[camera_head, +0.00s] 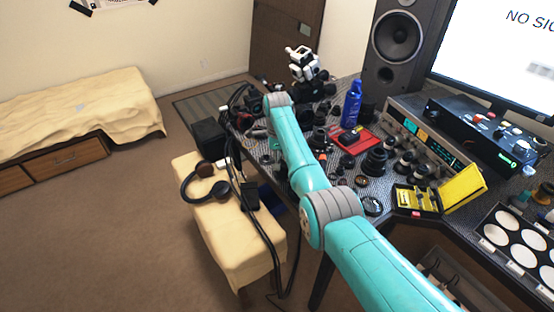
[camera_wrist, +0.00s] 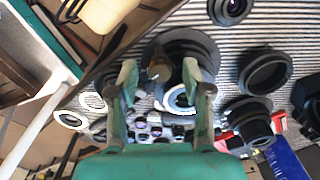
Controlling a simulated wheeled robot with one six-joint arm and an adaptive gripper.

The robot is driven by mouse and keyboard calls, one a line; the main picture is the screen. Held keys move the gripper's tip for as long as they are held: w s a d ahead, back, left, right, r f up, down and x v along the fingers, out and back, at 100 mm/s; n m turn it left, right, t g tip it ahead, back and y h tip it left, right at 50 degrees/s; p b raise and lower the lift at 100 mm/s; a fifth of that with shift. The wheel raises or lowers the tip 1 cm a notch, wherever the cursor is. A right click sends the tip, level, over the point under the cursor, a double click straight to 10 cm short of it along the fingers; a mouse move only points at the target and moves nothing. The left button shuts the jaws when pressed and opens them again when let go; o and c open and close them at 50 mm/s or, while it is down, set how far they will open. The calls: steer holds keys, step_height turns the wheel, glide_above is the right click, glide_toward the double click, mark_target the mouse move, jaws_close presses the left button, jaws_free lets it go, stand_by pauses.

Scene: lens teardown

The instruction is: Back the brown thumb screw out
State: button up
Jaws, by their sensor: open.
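My gripper (camera_wrist: 161,76) is open in the wrist view, one finger on each side of a dark round lens part (camera_wrist: 199,47). A small brownish knob, which looks like the brown thumb screw (camera_wrist: 157,71), shows between the fingertips, nearer the left finger. I cannot tell whether either finger touches it. A white-rimmed ring (camera_wrist: 180,101) lies just below it, close to the right finger. In the head view my arm reaches to the far left part of the bench, and the thumb screw cannot be made out there.
Black lens rings (camera_wrist: 268,73) and a lens barrel (camera_wrist: 249,120) lie right of the gripper. On the bench stand a blue bottle (camera_head: 352,103), a red tray (camera_head: 344,147) and a yellow case (camera_head: 462,190). A padded bench with headphones (camera_head: 189,187) is at the left.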

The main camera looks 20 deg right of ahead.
jaws_close()
steer(key=shift+n, duration=0.4)
steer(key=n, duration=1.2)
steer(key=shift+n, duration=0.4)
stand_by(0.4)
